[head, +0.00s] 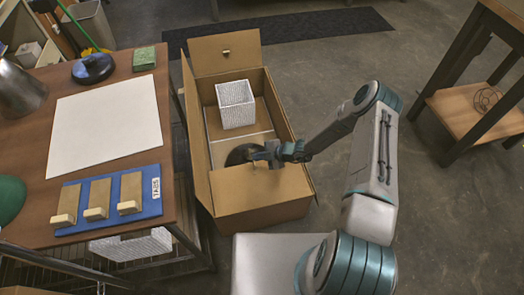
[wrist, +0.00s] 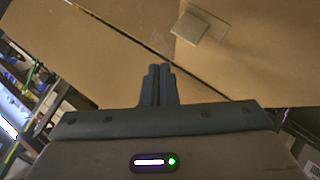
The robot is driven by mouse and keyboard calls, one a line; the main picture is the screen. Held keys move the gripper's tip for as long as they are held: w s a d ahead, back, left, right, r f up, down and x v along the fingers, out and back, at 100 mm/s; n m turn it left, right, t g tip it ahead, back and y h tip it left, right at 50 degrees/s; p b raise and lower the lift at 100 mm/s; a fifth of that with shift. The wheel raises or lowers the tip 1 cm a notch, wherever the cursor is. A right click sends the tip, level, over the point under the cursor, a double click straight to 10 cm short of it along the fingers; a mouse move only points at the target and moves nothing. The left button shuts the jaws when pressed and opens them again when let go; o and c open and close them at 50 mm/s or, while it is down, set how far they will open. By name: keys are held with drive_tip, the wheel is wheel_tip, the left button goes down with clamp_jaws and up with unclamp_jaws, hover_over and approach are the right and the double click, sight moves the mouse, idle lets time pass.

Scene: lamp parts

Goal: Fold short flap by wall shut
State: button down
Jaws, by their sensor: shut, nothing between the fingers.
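An open cardboard box (head: 290,150) stands on the floor in the head view. Its far short flap (head: 222,62) stands up and carries a small pale tab (head: 226,52). The near short end shows a broad cardboard panel (head: 262,190). A long flap (head: 196,145) stands along the left side. My gripper (head: 264,155) is over the near part of the box, away from the far flap. In the wrist view my gripper (wrist: 157,85) is shut and empty, in front of bare cardboard (wrist: 110,60) with a square tab (wrist: 205,25). I cannot tell whether the fingers touch it.
Inside the box are a white textured shade (head: 235,105) and a dark round piece (head: 240,153) partly hidden by my gripper. A wooden table (head: 110,70) stands close on the left, with a blue tray (head: 108,200). A shelf stand (head: 470,95) is at right. Floor between is clear.

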drive_tip(key=shift+w+a+f+b, duration=0.1)
drive_tip(key=shift+w+f+b, duration=0.15)
drive_tip(key=shift+f, duration=0.3)
drive_tip(key=shift+w+f+b, duration=0.15)
drive_tip(key=shift+f+b, duration=0.1)
drive_tip(key=shift+f, duration=0.3)
drive_tip(key=shift+w+f+b, duration=0.3)
drive_tip(key=shift+f+b, duration=0.15)
drive_tip(key=shift+f, duration=0.2)
drive_tip(key=shift+d, duration=0.2)
drive_tip(key=shift+r+p, duration=0.45)
drive_tip(key=shift+r, duration=0.1)
drive_tip(key=w+d+r+p, duration=0.1)
drive_tip(key=d+r+p, duration=0.2)
drive_tip(key=d+r, duration=0.3)
wheel_tip(320, 180, up, 4)
drive_tip(key=shift+w+d+r, duration=0.1)
drive_tip(key=shift+w+d, duration=0.25)
drive_tip(key=shift+w, duration=0.05)
